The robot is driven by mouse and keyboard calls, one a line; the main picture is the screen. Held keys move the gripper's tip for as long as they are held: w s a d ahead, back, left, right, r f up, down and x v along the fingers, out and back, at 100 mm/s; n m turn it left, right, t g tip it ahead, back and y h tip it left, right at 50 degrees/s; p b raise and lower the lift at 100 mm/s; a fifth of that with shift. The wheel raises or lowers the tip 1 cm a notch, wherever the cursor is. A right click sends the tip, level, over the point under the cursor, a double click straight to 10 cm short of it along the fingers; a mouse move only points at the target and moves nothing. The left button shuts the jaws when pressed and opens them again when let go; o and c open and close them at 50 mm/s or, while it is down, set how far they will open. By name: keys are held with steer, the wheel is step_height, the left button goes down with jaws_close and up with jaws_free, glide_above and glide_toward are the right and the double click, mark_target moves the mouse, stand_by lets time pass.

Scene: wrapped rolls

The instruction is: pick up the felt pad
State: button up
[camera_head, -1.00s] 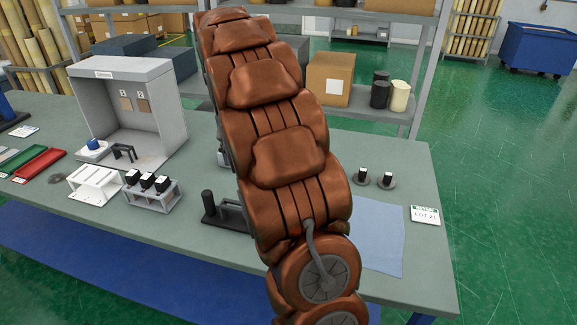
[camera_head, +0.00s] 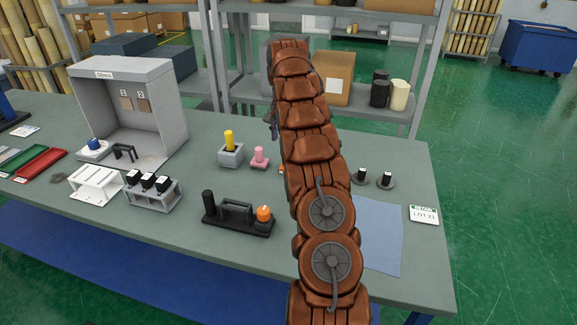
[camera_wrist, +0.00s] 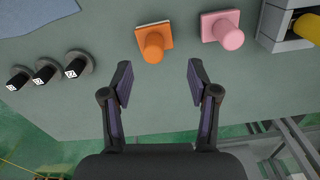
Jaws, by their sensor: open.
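No piece is marked as the felt pad, and I cannot tell for sure which it is. An orange handled piece with a flat square base (camera_wrist: 153,42) stands on the table, just beyond and between my fingertips in the wrist view. In the head view only a sliver of it (camera_head: 281,169) shows beside my arm. A pink handled piece (camera_wrist: 222,30) stands to its right; it also shows in the head view (camera_head: 259,159). A small flat grey piece (camera_head: 58,177) lies at the table's left. My gripper (camera_wrist: 160,80) is open and empty; my arm mostly hides it in the head view.
A yellow-handled piece (camera_head: 229,140) stands in a grey block. Dark labelled cylinders on discs (camera_wrist: 49,74) stand left of my gripper in the wrist view. A black stand with an orange knob (camera_head: 264,213), a blue cloth (camera_head: 380,235) and a grey booth (camera_head: 160,110) are on the table.

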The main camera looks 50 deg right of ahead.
steer(key=shift+d+f, duration=0.5)
steer(key=shift+d, duration=0.1)
steer(key=shift+s+f+p, duration=0.1)
steer(key=shift+f+p, duration=0.3)
steer(key=shift+f, duration=0.7)
steer(key=shift+s+f+p, duration=0.25)
steer(key=shift+f+p, duration=0.35)
steer(key=shift+f, duration=0.2)
steer(key=shift+f+p, duration=0.7)
steer(key=shift+f, duration=1.15)
jaws_close()
